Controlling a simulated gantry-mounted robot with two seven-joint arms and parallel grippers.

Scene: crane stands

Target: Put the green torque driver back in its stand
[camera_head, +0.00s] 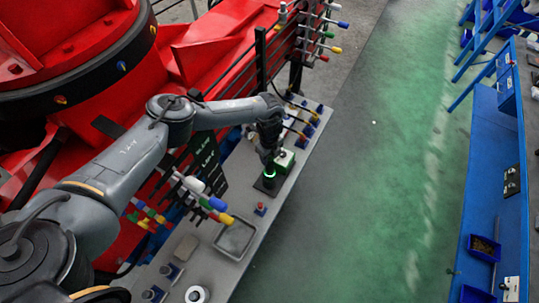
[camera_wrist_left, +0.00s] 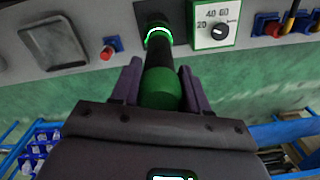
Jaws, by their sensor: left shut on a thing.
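My left gripper (camera_head: 270,146) points down over the grey bench in the head view. It is shut on the green torque driver, whose green end (camera_wrist_left: 161,92) and black body show between the two fingers (camera_wrist_left: 161,88) in the left wrist view. The driver's far end points at the black stand (camera_head: 263,188), which also shows in the left wrist view (camera_wrist_left: 176,22). A bright green ring glows where driver and stand overlap. I cannot tell how deep the driver sits in the stand. My right gripper is not in view.
A dial box (camera_wrist_left: 218,30) stands close beside the stand. A red button (camera_head: 261,208) and a grey tray (camera_head: 236,238) lie nearer on the bench. Coloured-tipped rods (camera_head: 205,195) stick out from the red machine. The green floor beyond the bench is clear.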

